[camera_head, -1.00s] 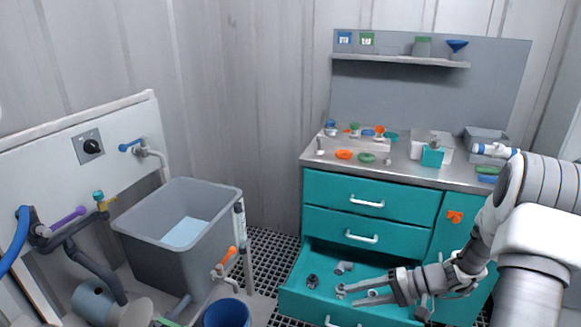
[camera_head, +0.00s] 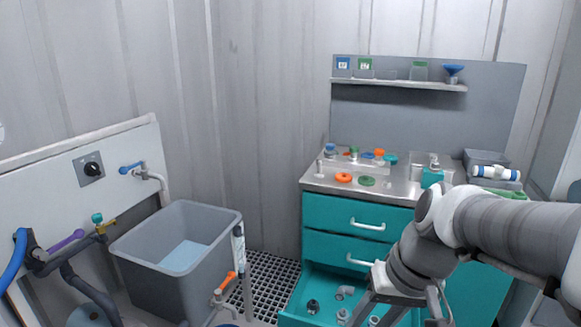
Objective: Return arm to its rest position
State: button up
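My arm comes in from the right edge and bends down in front of the teal cabinet (camera_head: 330,212). My gripper (camera_head: 397,306) hangs at its end, low in the picture, over the open bottom drawer (camera_head: 293,317). Its lower part runs to the bottom edge and its fingertips cannot be made out, so I cannot tell whether it is open or shut. No held object shows. Grey fittings (camera_head: 345,291) and a dark round part (camera_head: 313,306) lie in the drawer.
The cabinet's grey top carries an orange ring (camera_head: 343,178), a green ring (camera_head: 367,181), small caps and a clear box. A shelf (camera_head: 400,83) with jars is behind. A grey tub (camera_head: 150,262) with piping stands left. Mesh floor (camera_head: 270,278) lies between.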

jog(key=s+d+r+t+h, duration=0.2)
jog(key=s+r+t+h, duration=0.15)
jog(key=s+r, duration=0.2)
notch_tip(320, 180, up, 16)
jog(key=p, duration=1.7)
jog(key=shift+s+r+y, duration=0.15)
jog(key=shift+r+y, duration=0.1)
jog(key=shift+y, duration=0.1)
dwell(2.6)
